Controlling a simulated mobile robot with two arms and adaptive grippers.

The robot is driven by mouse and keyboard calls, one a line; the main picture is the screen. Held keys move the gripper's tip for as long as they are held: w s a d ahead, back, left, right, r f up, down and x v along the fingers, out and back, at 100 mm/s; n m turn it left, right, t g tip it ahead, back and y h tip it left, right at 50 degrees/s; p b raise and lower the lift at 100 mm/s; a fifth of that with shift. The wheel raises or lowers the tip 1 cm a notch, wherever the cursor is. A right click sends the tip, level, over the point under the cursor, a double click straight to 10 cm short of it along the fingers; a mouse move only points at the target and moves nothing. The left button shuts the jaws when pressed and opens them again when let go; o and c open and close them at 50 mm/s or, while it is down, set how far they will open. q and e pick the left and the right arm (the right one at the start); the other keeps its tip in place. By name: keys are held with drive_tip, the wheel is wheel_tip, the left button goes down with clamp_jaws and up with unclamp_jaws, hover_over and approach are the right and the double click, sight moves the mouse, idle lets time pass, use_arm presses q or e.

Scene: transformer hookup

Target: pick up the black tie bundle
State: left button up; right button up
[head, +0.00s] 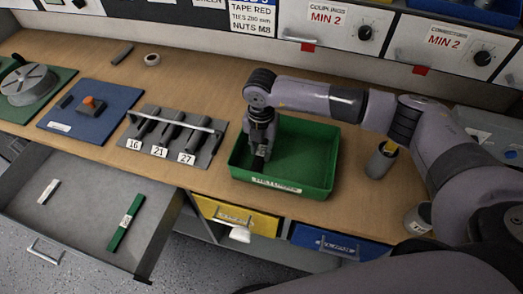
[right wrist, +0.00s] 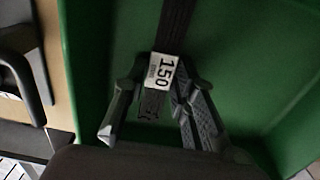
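The black tie bundle (right wrist: 175,30) is a dark strip with a white label reading 150, over the green bin's floor in the right wrist view. My right gripper (right wrist: 160,82) reaches down into the left part of the green bin (head: 315,185). Its two fingers stand close on either side of the bundle at the label and appear shut on it. In the head view the right gripper (head: 262,150) hides most of the bundle. I cannot tell whether the bundle touches the bin floor. My left gripper is not in view.
A grey rack (head: 208,152) with slots labelled 16, 21 and 27 stands left of the bin. An open drawer (head: 85,215) holds a green strip (head: 126,222) and a small white piece. A cup (head: 381,160) stands right of the bin.

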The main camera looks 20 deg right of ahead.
clamp_jaws()
